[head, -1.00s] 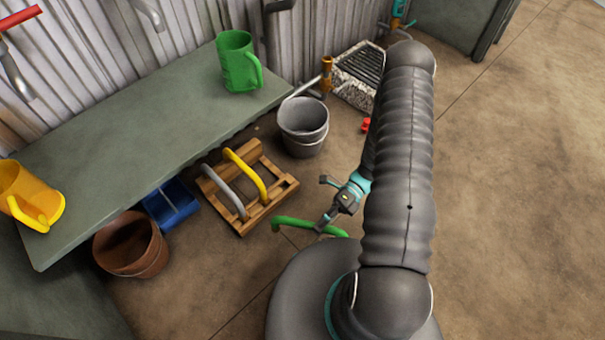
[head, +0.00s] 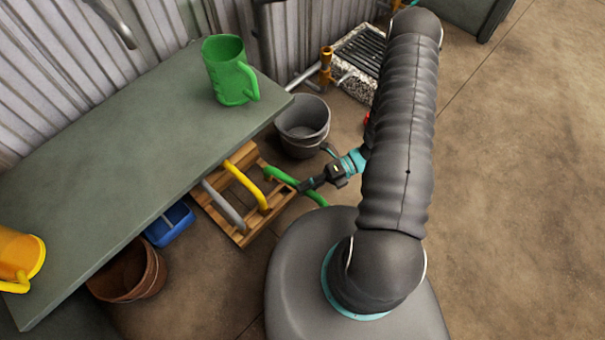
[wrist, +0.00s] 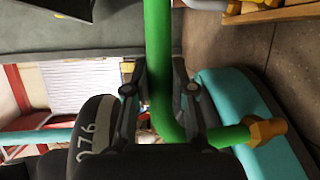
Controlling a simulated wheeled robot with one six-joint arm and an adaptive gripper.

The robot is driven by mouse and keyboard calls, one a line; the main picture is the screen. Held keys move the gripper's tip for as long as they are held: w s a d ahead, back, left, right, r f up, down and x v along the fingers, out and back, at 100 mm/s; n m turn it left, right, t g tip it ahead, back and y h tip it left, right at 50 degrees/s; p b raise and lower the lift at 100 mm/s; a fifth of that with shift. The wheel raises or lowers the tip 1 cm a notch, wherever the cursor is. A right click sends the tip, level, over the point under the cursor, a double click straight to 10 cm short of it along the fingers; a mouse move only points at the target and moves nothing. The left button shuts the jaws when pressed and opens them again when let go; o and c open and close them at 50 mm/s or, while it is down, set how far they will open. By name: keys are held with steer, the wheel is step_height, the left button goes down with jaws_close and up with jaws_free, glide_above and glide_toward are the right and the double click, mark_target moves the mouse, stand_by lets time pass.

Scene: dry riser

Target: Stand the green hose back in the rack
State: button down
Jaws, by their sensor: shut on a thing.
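The green hose (head: 313,196) is a bent tube held in my gripper (head: 303,187), which is shut on it. In the wrist view, the hose (wrist: 158,45) runs between the two fingers of my gripper (wrist: 160,92) and bends right to a brass end fitting (wrist: 264,131). The wooden rack (head: 239,238) stands on the floor left of my gripper, holding a grey hose (head: 222,206) and a yellow hose (head: 246,186). The green hose's far end shows at the rack's right side; I cannot tell whether they touch.
A green bench (head: 150,150) overhangs the rack's left side and carries a green jug (head: 228,70) and a yellow jug (head: 18,262). A grey bucket (head: 302,125) stands just behind the rack. A blue bin (head: 170,224) and brown pot (head: 130,275) are at left. Floor at right is clear.

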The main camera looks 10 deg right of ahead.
steer(key=shift+w+d+r, duration=0.1)
steer(key=shift+w, duration=0.2)
steer(key=w+a+f+b, duration=0.1)
steer(key=w+a+b, duration=0.1)
steer(key=w+a, duration=0.3)
steer(key=w+a+f+b, duration=0.2)
steer(key=w+a, duration=0.3)
steer(key=w, duration=0.4)
steer(key=shift+w+f+b, duration=0.2)
steer(key=shift+w+b, duration=0.15)
steer(key=shift+b, duration=0.25)
stand_by(0.9)
steer(key=shift+f+b, duration=1.55)
steer(key=shift+f, duration=0.7)
stand_by(1.8)
steer(key=c, duration=0.9)
jaws_free()
steer(key=shift+d, duration=0.15)
